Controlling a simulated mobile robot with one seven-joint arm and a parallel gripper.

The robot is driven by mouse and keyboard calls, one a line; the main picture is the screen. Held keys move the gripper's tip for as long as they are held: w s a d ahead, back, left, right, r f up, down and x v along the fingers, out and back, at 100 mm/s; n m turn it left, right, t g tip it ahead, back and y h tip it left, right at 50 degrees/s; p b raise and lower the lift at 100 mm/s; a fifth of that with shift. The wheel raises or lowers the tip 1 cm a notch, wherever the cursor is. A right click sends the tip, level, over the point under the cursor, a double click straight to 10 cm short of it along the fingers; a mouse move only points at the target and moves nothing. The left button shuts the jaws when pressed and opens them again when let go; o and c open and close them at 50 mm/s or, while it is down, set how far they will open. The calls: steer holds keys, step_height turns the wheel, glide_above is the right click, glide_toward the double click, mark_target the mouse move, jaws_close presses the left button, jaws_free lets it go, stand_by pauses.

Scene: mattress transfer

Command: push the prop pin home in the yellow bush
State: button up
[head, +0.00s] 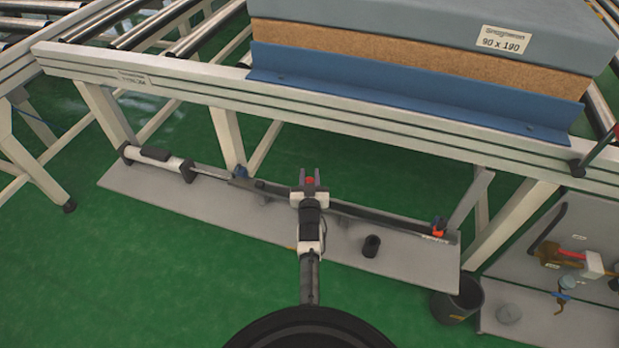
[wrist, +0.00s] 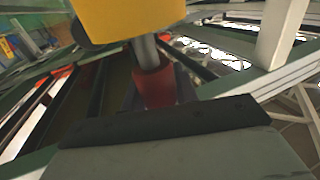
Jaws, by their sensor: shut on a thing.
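My gripper (head: 310,182) is over the middle of the long grey shelf in the head view, below the mattress table. It is shut on the red end of the prop pin (wrist: 155,85), which shows close up in the wrist view. The pin's bare grey shank (wrist: 146,50) runs from the red end up to the yellow bush (wrist: 128,16) at the top edge. A short length of shank is visible between red end and bush. How deep the tip sits is hidden. I cannot make out the bush in the head view.
The grey shelf (head: 215,219) carries a cylinder with a rod (head: 155,158), a dark bar and a small dark cup (head: 371,246). A blue-grey mattress (head: 430,25) lies on the roller table above. A dark bin (head: 457,300) stands at right. Green floor is clear at lower left.

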steer(key=shift+r+p, duration=0.9)
steer(key=shift+r, duration=0.55)
steer(key=shift+f+b, duration=1.85)
steer(key=shift+f, duration=0.15)
stand_by(0.7)
